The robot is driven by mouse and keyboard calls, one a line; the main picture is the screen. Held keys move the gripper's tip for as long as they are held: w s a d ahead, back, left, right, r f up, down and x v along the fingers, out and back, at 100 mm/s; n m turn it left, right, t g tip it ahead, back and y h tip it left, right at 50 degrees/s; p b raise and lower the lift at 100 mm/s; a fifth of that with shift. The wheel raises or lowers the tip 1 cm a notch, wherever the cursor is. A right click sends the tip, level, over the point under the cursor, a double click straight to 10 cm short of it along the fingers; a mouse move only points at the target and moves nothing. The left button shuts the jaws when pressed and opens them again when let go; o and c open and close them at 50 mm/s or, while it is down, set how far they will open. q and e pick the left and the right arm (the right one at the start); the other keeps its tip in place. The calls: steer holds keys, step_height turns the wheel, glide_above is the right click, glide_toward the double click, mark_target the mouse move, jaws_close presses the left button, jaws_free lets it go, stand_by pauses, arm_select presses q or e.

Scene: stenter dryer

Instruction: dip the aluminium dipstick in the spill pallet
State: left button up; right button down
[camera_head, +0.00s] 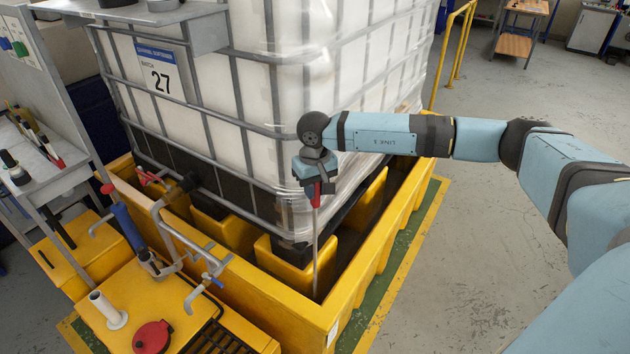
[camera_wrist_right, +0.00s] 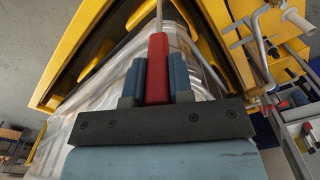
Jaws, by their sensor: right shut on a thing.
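My right gripper (camera_head: 314,184) is shut on the red handle of the aluminium dipstick (camera_head: 316,240). In the right wrist view the red handle sits between the two blue fingers (camera_wrist_right: 157,82). The thin grey rod hangs down, close to upright, inside the front corner of the yellow spill pallet (camera_head: 331,312). Its lower end is in the dark well of the pallet, and I cannot tell whether it touches the bottom. The pallet's rim also shows in the right wrist view (camera_wrist_right: 219,27). My left gripper is not in view.
A white caged tank (camera_head: 290,100) stands in the pallet, close behind my right gripper. A yellow platform (camera_head: 185,310) with a hand pump, pipes and a red cap (camera_head: 152,337) lies at front left. A tool shelf (camera_head: 45,170) stands at left. Floor at right is clear.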

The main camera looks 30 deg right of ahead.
steer(key=b, duration=0.7)
glide_above(315, 266)
steer(key=f, duration=1.5)
steer(key=shift+w+d+f, duration=0.25)
steer(key=shift+w+f, duration=0.05)
step_height(315, 266, down, 12)
steer(key=b, duration=0.8)
steer(key=shift+f+b, duration=0.65)
steer(key=shift+b, duration=0.1)
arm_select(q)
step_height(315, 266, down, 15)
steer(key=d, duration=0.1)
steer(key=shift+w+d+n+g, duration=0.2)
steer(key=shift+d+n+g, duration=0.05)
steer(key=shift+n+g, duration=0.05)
arm_select(e)
steer(key=shift+f, duration=0.35)
